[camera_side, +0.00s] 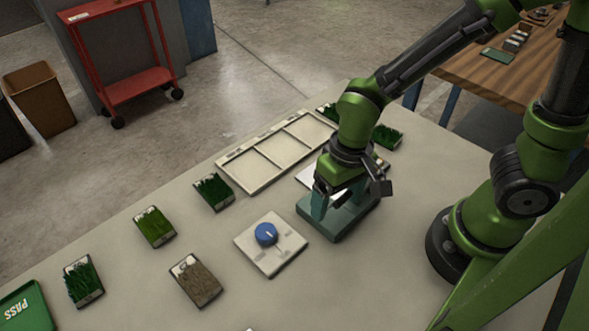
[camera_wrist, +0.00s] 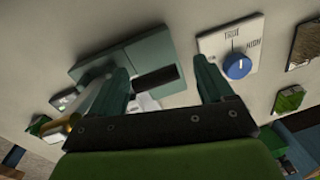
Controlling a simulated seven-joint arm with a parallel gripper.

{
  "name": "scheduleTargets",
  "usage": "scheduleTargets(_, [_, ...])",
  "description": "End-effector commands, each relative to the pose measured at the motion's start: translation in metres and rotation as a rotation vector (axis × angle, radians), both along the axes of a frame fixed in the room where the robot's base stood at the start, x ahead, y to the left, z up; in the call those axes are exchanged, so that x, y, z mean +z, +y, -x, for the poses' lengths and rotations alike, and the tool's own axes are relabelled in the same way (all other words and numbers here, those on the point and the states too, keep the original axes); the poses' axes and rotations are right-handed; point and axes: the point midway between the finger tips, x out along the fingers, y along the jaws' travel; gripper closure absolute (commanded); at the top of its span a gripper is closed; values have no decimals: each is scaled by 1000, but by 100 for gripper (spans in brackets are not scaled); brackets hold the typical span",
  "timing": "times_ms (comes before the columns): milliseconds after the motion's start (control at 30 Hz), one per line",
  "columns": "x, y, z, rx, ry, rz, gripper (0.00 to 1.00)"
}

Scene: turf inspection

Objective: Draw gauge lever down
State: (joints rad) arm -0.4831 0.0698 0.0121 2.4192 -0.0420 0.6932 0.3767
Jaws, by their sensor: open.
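The gauge is a teal block (camera_side: 345,222) on the table under my gripper; it also shows in the wrist view (camera_wrist: 150,48). A dark bar (camera_wrist: 156,78), which looks like its lever, sticks out between my two fingers in the wrist view. My gripper (camera_side: 330,201) is open and low over the block, its fingers apart in the wrist view (camera_wrist: 163,80). I cannot tell whether either finger touches the bar. In the side view the gripper hides the lever.
A white dial plate (camera_side: 285,256) with a blue knob (camera_side: 266,234) is close beside the block. Several turf samples (camera_side: 155,227) lie to the left. An empty partitioned tray (camera_side: 224,172) lies behind, and a green PASS tray (camera_side: 37,304) is at the front left.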

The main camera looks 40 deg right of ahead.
Motion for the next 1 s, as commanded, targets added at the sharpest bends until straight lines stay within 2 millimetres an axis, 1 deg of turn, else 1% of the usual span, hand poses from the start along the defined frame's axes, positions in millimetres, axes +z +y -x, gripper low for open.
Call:
scheduleTargets(33, [-5, 0, 0, 0, 2, 2, 19])
scheduleTargets(133, [-11, 1, 0, 0, 1, 1, 19])
scheduleTargets(433, [-13, 1, 0, 0, -1, 0, 19])
scheduleTargets(467, [-12, 1, 0, 0, -1, 0, 23])
scheduleTargets(900, [-12, 2, -1, 2, -3, -1, 90])
scheduleTargets(933, [-12, 2, -1, 2, -4, -2, 93])
scheduleTargets(1000, [-12, 2, -1, 3, -3, -3, 93])
